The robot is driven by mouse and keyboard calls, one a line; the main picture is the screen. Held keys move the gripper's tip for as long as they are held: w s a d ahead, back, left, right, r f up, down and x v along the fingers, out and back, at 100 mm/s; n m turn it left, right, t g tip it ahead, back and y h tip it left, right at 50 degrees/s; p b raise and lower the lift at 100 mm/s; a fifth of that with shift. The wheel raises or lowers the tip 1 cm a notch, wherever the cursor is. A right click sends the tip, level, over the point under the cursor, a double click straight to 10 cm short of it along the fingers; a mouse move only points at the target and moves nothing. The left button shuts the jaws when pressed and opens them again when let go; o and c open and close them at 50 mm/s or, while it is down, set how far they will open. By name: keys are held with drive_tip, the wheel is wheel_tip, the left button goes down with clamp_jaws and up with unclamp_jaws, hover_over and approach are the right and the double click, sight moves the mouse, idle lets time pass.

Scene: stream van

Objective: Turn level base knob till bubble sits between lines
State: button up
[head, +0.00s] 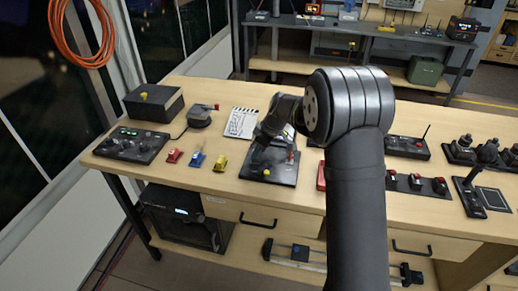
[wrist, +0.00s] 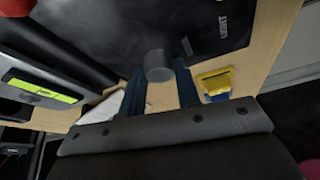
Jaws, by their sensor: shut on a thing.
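The level base is a dark plate (head: 285,178) on the bench below my gripper (head: 268,138); it also fills the top of the wrist view (wrist: 120,30). A round grey knob (wrist: 158,66) stands on it, between the two blue fingers of my gripper (wrist: 161,78). My gripper is shut on the knob. A grey block with a yellow-green vial (wrist: 44,91) lies left in the wrist view. Dark marks show on the vial, but I cannot tell where the bubble sits. In the head view my arm and gripper hide the knob.
A yellow clip-like piece (head: 220,163), a blue one (head: 196,160) and a red one (head: 174,156) lie left of the plate. A switch panel (head: 417,184) is to the right. The bench's front strip is mostly clear.

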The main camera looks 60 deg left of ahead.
idle(0.3)
drive_tip(key=o, duration=1)
drive_tip(key=shift+c, duration=0.2)
drive_tip(key=v, duration=1.7)
drive_tip(key=shift+d, duration=0.3)
drive_tip(key=shift+r, duration=0.15)
drive_tip(key=x, duration=1.7)
drive_tip(key=shift+a+f, duration=0.2)
drive_tip(key=shift+a, duration=0.1)
